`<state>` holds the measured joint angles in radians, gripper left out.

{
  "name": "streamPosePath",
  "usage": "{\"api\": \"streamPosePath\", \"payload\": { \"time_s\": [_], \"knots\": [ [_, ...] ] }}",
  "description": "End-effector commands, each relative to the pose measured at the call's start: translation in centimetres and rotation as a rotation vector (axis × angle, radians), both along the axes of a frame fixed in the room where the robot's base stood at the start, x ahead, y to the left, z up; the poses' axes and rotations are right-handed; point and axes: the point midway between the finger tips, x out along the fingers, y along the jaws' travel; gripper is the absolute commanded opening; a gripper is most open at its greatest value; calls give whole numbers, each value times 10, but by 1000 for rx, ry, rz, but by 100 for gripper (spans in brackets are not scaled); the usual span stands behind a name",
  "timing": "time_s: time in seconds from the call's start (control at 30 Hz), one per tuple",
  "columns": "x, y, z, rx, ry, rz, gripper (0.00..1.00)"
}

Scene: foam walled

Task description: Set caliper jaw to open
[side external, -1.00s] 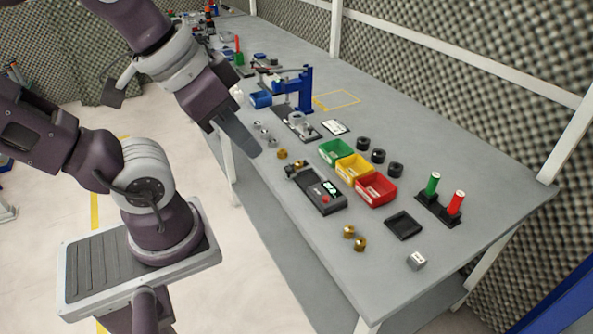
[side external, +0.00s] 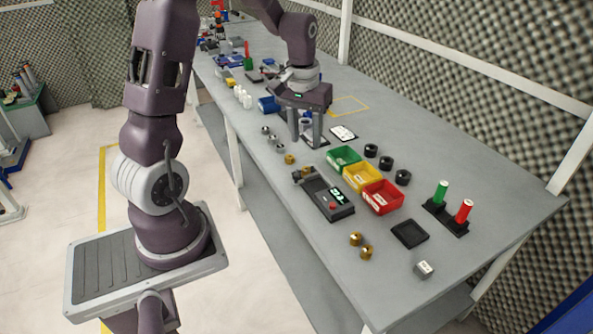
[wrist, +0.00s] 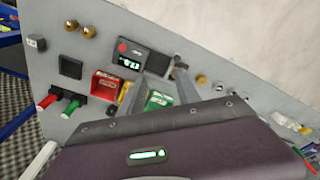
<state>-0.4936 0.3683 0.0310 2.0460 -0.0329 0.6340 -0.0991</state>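A dark grey device (side external: 325,193) with a lit green readout and a red button lies on the bench; it may be the caliper. A small brass-coloured piece (side external: 306,171) sits at its far end. The device (wrist: 140,57) also shows in the wrist view, its end partly hidden near a finger. My gripper (side external: 306,140) points down over the bench, beyond the device, with its fingers apart and nothing clearly held. The fingers stand around or in front of a grey part on a dark base (side external: 315,141); I cannot tell which. The jaw's position is too small to tell.
Green (side external: 343,158), yellow (side external: 362,177) and red bins (side external: 382,197) stand right of the device. Black rings (side external: 386,163), brass pieces (side external: 361,245), a black tray (side external: 409,233) and a stand with green and red cylinders (side external: 447,214) lie around. A blue bin (side external: 268,104) is near my gripper.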

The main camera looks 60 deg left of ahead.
Motion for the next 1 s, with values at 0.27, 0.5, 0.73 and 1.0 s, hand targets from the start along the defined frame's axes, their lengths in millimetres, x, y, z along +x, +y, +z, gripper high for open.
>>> {"api": "streamPosePath", "payload": {
  "time_s": [0.27, 0.5, 0.73, 1.0],
  "knots": [
    [0, 51, -80, -46, 84, 142, 39],
    [0, 50, -125, -47, 86, 141, 39],
    [0, 50, -144, -45, 82, 139, 39],
    [0, 50, -144, -45, 82, 139, 24]
  ]
}}
